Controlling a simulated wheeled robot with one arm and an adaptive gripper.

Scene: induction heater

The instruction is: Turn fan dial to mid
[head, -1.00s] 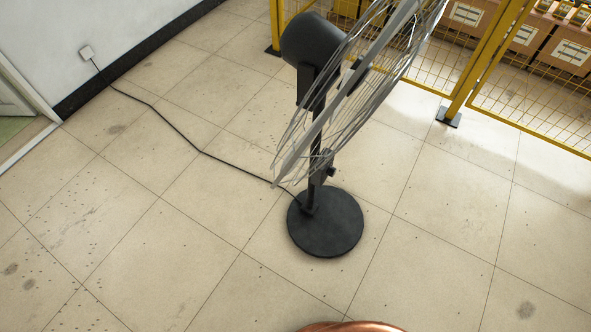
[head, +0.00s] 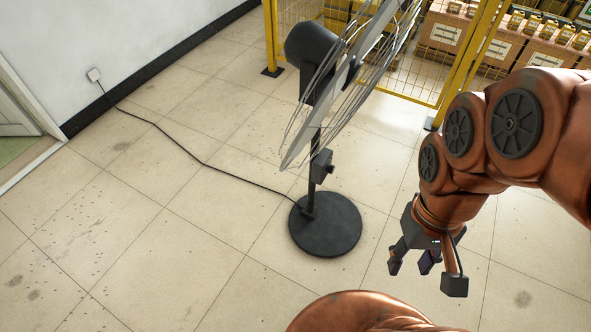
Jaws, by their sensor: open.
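A black pedestal fan with a grey wire cage (head: 350,85) stands on a round black base (head: 325,226) in the middle of the head view. A small dark control box with a knob (head: 322,167) sits on its pole; this seems to be the dial, but its setting is too small to read. My gripper (head: 428,272) hangs at the lower right, fingers pointing down, open and empty. It is to the right of the fan and apart from it.
A black cord (head: 205,164) runs over the floor from the fan to a wall socket (head: 94,75). A yellow mesh fence (head: 408,75) stands behind, with boxes (head: 445,30) beyond it.

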